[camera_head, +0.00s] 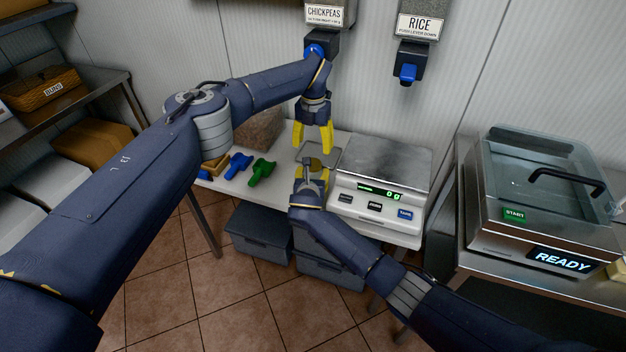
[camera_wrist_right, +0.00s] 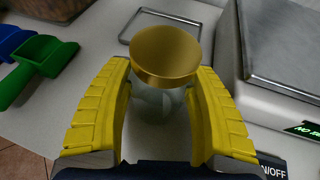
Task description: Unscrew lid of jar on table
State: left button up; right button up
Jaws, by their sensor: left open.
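The jar (camera_wrist_right: 156,102) is a clear glass one with a round gold lid (camera_wrist_right: 166,54) on top. The lid also shows in the head view (camera_head: 313,163), partly hidden by fingers. My right gripper (camera_wrist_right: 162,68) has its yellow fingers on both sides of the glass body, below the lid, seemingly touching it. The jar's base is hidden, so I cannot tell whether it touches the table. My left gripper (camera_head: 313,149) points down just above the lid, fingers apart and empty. The white table (camera_head: 240,190) lies beneath.
A scale (camera_head: 384,170) stands close to the right of the jar. A thin metal frame (camera_wrist_right: 160,12) lies behind it. Green (camera_head: 261,171) and blue (camera_head: 238,164) scoops lie to the left. A chickpeas dispenser (camera_head: 325,15) hangs above my left gripper.

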aim_at(313, 163)
jog(key=c, duration=0.9)
pick_arm(q)
jog(key=shift+c, duration=1)
pick_arm(e)
grip_shut()
pick_arm(q)
jog(key=m, duration=1.8)
jog(key=shift+m, duration=0.4)
jog(key=m, duration=0.8)
jog(key=shift+f, duration=3.95)
